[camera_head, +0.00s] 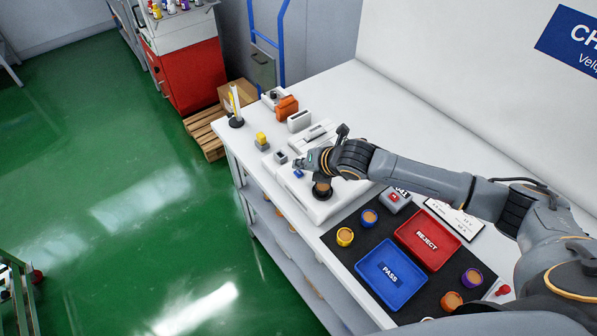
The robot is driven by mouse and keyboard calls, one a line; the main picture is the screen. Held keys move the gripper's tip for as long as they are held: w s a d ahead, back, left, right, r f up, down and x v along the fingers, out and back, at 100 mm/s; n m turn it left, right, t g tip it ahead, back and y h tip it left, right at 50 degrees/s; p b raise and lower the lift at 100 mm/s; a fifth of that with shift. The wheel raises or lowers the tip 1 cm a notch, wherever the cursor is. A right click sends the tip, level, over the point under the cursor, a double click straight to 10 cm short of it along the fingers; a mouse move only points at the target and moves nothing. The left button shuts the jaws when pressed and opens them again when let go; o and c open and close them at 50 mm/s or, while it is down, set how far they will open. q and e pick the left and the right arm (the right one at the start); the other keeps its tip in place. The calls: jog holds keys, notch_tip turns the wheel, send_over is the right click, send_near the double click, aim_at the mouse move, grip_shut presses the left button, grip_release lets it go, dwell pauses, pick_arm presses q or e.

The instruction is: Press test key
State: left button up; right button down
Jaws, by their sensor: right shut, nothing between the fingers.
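A white tester (312,207) stands on the white bench, with a small blue key (298,174) on its top. A dark round part with a brownish top (322,189) sits on the tester, partly under my wrist. My right gripper (300,164) is shut and empty, with its tips just above and beside the blue key in the picture. I cannot tell whether the tips touch it. My right arm reaches in from the right and hides part of the tester. My left gripper is not in view.

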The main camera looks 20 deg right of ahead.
aim_at(301, 174)
jog(key=shift+f, duration=0.15)
jog(key=shift+f, duration=0.25)
jog(key=shift+f, duration=0.4)
dwell(0.9)
jog(key=shift+r, duration=0.1)
jog(key=shift+r+p, duration=0.7)
jog(key=shift+p, duration=0.2)
notch_tip(301, 174, up, 5)
jog(key=p, duration=0.5)
jog(key=shift+r, duration=0.1)
